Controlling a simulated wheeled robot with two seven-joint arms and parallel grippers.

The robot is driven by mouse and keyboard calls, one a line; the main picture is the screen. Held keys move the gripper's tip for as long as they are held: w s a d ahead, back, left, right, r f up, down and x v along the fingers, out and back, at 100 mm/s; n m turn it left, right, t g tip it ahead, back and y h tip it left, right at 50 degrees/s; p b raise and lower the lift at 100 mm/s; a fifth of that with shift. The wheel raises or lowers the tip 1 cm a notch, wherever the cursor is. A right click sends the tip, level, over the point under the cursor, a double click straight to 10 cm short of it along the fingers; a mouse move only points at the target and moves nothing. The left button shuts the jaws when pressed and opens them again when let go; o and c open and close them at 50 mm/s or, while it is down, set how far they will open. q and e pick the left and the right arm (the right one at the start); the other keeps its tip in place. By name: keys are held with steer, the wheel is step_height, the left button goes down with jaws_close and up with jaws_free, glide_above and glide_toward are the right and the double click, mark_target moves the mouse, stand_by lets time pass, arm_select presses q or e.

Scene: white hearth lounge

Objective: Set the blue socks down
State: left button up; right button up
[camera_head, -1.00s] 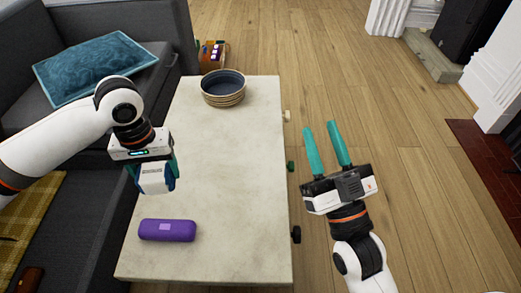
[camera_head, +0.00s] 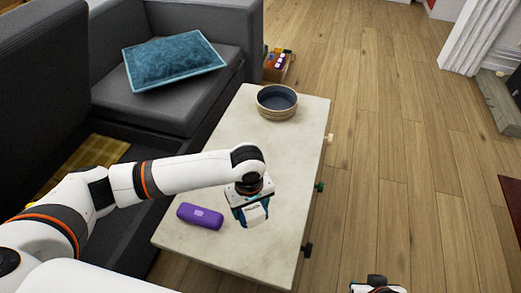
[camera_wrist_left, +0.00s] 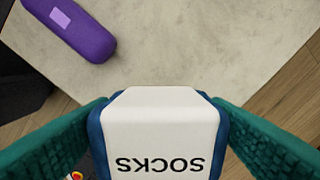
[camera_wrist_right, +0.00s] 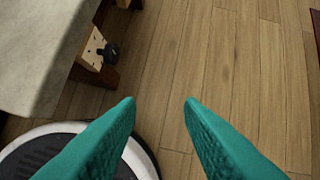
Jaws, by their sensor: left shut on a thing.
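The blue socks (camera_wrist_left: 161,135) wear a white label reading SOCKS in the left wrist view, with blue showing at both sides. In the head view the socks (camera_head: 254,214) hang below my left wrist, over the front part of the pale table (camera_head: 215,240). My left gripper (camera_wrist_left: 160,130) is shut on the socks, a teal finger at each side. Whether the socks touch the tabletop cannot be told. My right gripper (camera_wrist_right: 160,103) is open and empty, with its fingers apart above the floor beside the table.
A purple case (camera_head: 200,216) lies on the table just left of the socks. A dark-lined bowl (camera_head: 277,102) stands at the table's far end. The middle of the tabletop is clear. A grey sofa (camera_head: 180,95) with a teal cushion (camera_head: 172,62) borders the table's left side.

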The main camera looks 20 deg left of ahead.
arm_select(q)
steer(key=shift+s+d+f+n+p, duration=0.2)
steer(key=shift+s+d+n+p, duration=0.1)
steer(key=shift+s, duration=0.1)
steer(key=shift+f, duration=0.35)
steer(key=b, duration=0.2)
glide_above(253, 232)
step_height(253, 232, down, 6)
steer(key=shift+r, duration=0.25)
steer(key=shift+f+b, duration=0.4)
steer(key=shift+f, duration=0.1)
step_height(253, 232, down, 3)
steer(key=shift+f+b, duration=0.1)
steer(key=shift+b, duration=0.55)
arm_select(e)
steer(key=s+d+r+g, duration=0.1)
steer(key=s+r, duration=0.3)
steer(key=s, duration=0.1)
steer(key=shift+s+d+r+g+h, duration=0.15)
steer(key=shift+d+r+g+h, duration=0.15)
steer(key=shift+r, duration=0.1)
arm_select(q)
steer(key=o, duration=1)
steer(key=shift+c, duration=0.2)
